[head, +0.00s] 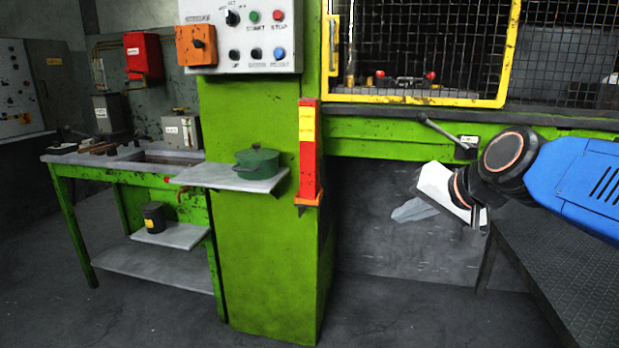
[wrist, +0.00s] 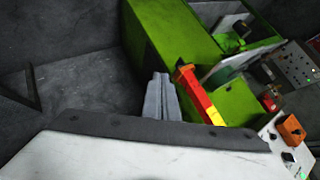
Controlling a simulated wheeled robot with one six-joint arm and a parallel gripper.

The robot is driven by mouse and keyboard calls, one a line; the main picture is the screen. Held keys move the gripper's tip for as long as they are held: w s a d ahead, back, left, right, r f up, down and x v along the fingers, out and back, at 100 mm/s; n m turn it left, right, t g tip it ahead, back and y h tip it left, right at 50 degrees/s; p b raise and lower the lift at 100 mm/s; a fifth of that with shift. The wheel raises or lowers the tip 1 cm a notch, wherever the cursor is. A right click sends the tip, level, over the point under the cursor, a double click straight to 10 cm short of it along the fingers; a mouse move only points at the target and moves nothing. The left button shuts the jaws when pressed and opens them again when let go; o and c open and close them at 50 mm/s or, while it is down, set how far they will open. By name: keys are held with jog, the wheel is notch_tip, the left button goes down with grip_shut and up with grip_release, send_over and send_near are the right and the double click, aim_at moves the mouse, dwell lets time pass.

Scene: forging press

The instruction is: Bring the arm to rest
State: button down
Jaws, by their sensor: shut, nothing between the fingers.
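My arm comes in from the right side of the head view, with a blue link and dark joints. My gripper (head: 403,212) has a white body and grey fingers, and it points left in front of the dark space under the press. In the wrist view the two grey fingers of my gripper (wrist: 160,88) lie together, shut and empty. They are apart from the green press column (head: 268,245) and from the red and yellow bar (head: 308,150) on its right edge. The bar also shows in the wrist view (wrist: 200,97).
A dark ribbed platform (head: 565,270) stands below my arm. A lever (head: 440,130) sticks out above my gripper. A shelf (head: 228,179) on the column carries a green pot (head: 257,163). A green-framed bench (head: 70,215) is at the left. The floor in front is clear.

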jog(key=s+d+f+n+g+h, duration=0.1)
jog(key=s+d+f, duration=0.3)
jog(key=s+f, duration=0.5)
jog(key=s+d+f+n+g+h, duration=0.2)
jog(key=s+d+f, duration=0.3)
jog(key=s+f, duration=0.4)
jog(key=shift+s+d+f+n+g+h, duration=0.3)
jog(key=shift+s+f+g+h, duration=0.1)
jog(key=shift+f+g+h, duration=0.35)
jog(key=c, duration=2.5)
grip_release()
